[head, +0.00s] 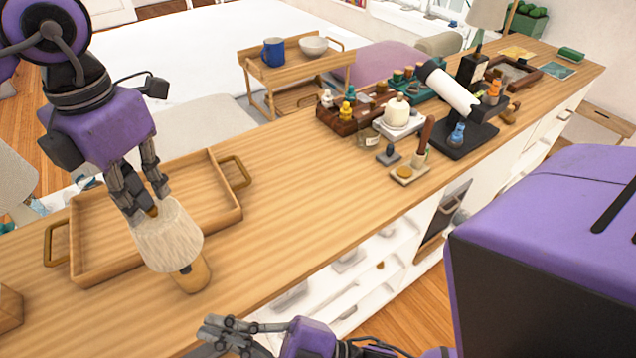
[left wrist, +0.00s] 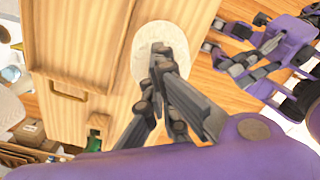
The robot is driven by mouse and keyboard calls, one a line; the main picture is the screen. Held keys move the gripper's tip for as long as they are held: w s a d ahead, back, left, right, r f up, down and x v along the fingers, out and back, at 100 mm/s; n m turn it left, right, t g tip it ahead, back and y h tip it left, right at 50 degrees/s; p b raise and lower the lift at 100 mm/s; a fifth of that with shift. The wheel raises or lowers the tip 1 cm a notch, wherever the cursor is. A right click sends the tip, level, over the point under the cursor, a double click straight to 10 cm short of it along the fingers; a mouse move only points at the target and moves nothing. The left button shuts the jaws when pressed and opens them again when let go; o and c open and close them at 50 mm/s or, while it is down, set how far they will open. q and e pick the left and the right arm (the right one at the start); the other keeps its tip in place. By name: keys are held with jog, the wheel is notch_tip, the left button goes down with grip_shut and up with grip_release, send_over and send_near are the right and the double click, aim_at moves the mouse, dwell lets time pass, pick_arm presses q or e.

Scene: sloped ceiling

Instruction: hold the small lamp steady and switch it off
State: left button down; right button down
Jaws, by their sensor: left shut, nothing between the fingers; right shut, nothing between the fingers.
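The small lamp has a pale, ribbed shade (head: 168,240) and a wooden base (head: 193,277). It stands on the wooden counter, in front of the tray's right part. My left gripper (head: 146,206) is shut and empty, pointing down at the top of the shade; I cannot tell whether it touches. In the left wrist view, the round shade (left wrist: 146,40) lies behind the left fingertips (left wrist: 160,50). My right gripper (head: 212,330) is shut and empty, low in front of the counter, apart from the lamp. It also shows in the left wrist view (left wrist: 228,62). The lamp's switch cannot be made out.
A wooden tray (head: 95,273) lies just behind the lamp. Further right stand a white telescope-like lamp (head: 450,90), a lidded white pot (head: 397,112) and several small bottles. The counter (head: 300,190) between them and the small lamp is clear.

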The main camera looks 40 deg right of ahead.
pick_arm(q)
jog(key=shift+s+f, duration=0.1)
jog(key=shift+f, duration=0.15)
pick_arm(e)
jog(key=w, duration=0.1)
send_near(171, 268)
jog(key=shift+s+x, duration=0.25)
jog(key=shift+x, duration=2.3)
jog(key=shift+w+a+r, duration=0.1)
jog(key=shift+a+r, duration=0.05)
jog(key=shift+a, duration=0.05)
jog(key=shift+w, duration=0.4)
jog(key=shift+s, duration=0.45)
